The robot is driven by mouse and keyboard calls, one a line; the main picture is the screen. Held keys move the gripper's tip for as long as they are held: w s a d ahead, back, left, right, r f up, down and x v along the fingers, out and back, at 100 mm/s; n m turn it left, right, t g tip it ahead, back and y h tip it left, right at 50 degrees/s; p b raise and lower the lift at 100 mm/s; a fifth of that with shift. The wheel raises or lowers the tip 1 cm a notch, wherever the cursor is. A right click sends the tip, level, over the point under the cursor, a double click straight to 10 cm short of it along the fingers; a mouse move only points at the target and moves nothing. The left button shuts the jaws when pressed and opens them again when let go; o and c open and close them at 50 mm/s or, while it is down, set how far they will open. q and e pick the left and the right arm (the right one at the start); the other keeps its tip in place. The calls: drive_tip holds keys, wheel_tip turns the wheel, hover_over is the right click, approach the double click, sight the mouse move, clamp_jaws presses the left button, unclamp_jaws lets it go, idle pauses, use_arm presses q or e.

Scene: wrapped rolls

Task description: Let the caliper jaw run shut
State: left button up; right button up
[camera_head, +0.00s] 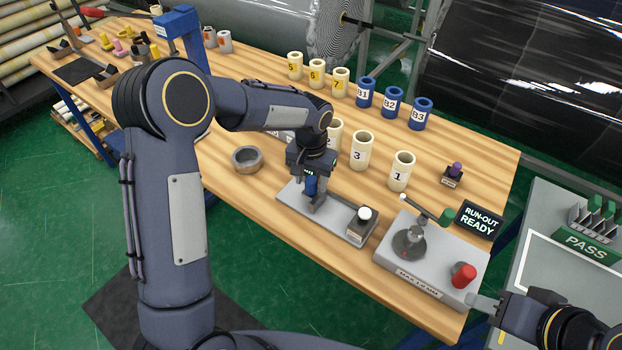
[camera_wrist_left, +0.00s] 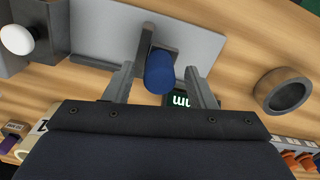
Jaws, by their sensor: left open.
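The caliper is a flat grey plate (camera_head: 335,220) on the wooden bench; it also shows in the left wrist view (camera_wrist_left: 200,42). A blue cylinder (camera_wrist_left: 159,75) sits at a dark grey bar over the plate, with a small green-lettered display (camera_wrist_left: 182,101) beside it. A block with a white button (camera_head: 364,213) stands at the plate's right end. My left gripper (camera_wrist_left: 158,70) is open, one finger on either side of the blue cylinder, with visible gaps. My right gripper (camera_head: 482,303) is at the lower right, away from the caliper; its finger opening is unclear.
A run-out gauge (camera_head: 425,262) with a red button stands right of the caliper. A grey ring (camera_head: 247,159) lies to its left. Numbered cream rolls (camera_head: 401,171) and blue rolls (camera_head: 421,113) stand behind. A PASS tray (camera_head: 570,262) is at far right.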

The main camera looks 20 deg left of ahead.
use_arm(q)
drive_tip(key=shift+f, duration=0.5)
drive_tip(key=shift+c, duration=0.4)
